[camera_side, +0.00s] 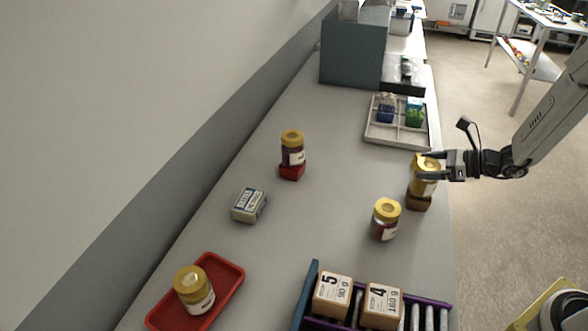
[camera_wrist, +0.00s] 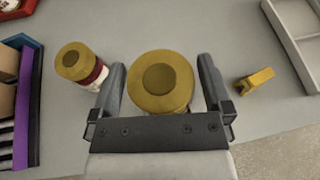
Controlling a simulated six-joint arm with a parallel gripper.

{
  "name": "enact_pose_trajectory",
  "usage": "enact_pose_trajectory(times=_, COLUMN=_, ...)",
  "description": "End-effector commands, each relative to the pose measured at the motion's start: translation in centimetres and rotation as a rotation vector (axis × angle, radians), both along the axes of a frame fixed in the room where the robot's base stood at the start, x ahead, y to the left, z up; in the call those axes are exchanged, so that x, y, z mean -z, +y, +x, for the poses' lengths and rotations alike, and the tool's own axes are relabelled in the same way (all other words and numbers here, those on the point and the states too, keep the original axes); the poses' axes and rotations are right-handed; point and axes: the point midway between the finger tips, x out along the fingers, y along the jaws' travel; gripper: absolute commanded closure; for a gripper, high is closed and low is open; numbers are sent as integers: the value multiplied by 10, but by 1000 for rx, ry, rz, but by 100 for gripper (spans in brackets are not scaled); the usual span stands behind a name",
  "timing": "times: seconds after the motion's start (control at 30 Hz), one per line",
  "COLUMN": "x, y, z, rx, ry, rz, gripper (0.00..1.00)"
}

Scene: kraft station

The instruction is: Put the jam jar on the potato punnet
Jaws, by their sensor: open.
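My gripper (camera_side: 436,168) is open around a gold-lidded jar (camera_side: 424,188). In the wrist view, the round lid (camera_wrist: 160,86) lies between my two fingers (camera_wrist: 161,82), with a gap on each side. A dark red jar with a gold lid (camera_side: 384,228) stands upright on the table nearby, left of my gripper in the wrist view (camera_wrist: 82,66). Which is the jam jar cannot be told.
A pale jar (camera_side: 197,298) stands in a red tray (camera_side: 231,276). A small box (camera_side: 249,205) lies mid-table. A rack holds two numbered boxes (camera_side: 333,296). A grey divided tray (camera_side: 373,133) is beyond my gripper. A small yellow item (camera_wrist: 255,80) shows in the wrist view.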

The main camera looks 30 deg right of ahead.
Motion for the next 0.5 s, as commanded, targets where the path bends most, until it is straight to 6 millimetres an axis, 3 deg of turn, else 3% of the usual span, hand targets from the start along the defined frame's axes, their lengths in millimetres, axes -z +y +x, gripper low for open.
enact_pose_trajectory(times=0.27, x=-9, y=-10, z=-14, rx=2, ry=-1, rz=0, gripper=0)
enact_pose_trajectory(times=0.5, x=-21, y=-29, z=-39, rx=4, ry=0, rz=0, gripper=0)
